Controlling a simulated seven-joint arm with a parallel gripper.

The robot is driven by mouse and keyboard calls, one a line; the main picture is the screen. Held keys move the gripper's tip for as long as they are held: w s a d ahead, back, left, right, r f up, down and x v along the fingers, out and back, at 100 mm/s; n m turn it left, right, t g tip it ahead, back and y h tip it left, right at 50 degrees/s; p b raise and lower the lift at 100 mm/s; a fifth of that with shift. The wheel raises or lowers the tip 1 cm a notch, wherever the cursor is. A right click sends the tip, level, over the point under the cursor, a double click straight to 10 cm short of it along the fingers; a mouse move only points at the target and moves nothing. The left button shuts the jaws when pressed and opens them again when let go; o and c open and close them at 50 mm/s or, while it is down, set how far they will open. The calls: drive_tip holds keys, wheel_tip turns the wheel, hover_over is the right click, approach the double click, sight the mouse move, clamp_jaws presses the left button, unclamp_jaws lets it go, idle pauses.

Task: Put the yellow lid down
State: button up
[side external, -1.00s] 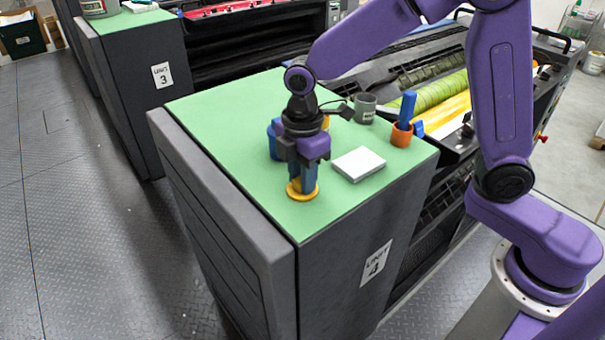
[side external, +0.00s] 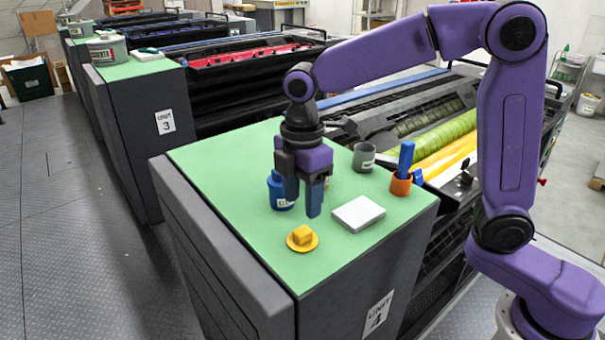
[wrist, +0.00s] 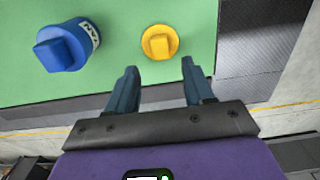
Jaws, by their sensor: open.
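The yellow lid (side external: 302,242), a round disc with a block-shaped grip on top, lies flat on the green top (side external: 240,165) of unit 4, near its front edge. It also shows in the wrist view (wrist: 160,42), just beyond the fingertips. My gripper (side external: 303,207) is open and empty above the lid, apart from it. Both fingers show spread apart in the wrist view (wrist: 160,68). Something small and pale behind the gripper is mostly hidden.
A blue lidded jar (side external: 279,193) stands left of the lid, also in the wrist view (wrist: 68,45). A white block (side external: 359,213) lies to the right. A grey cup (side external: 364,158) and an orange cup (side external: 401,185) holding a blue tool stand farther back.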

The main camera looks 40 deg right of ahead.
drive_tip(key=shift+r, duration=2.4)
drive_tip(key=s+d+f+m, duration=0.1)
drive_tip(key=s+d+f, duration=0.2)
drive_tip(key=s+d, duration=0.2)
drive_tip(key=s+d+f+m, duration=0.2)
drive_tip(key=s+d+f, duration=0.1)
drive_tip(key=s, duration=0.7)
drive_tip(key=s+d+f+m, duration=0.2)
drive_tip(key=s+d+f, duration=0.1)
drive_tip(key=s+d, duration=0.3)
drive_tip(key=s, duration=0.2)
drive_tip(key=shift+s+d, duration=0.35)
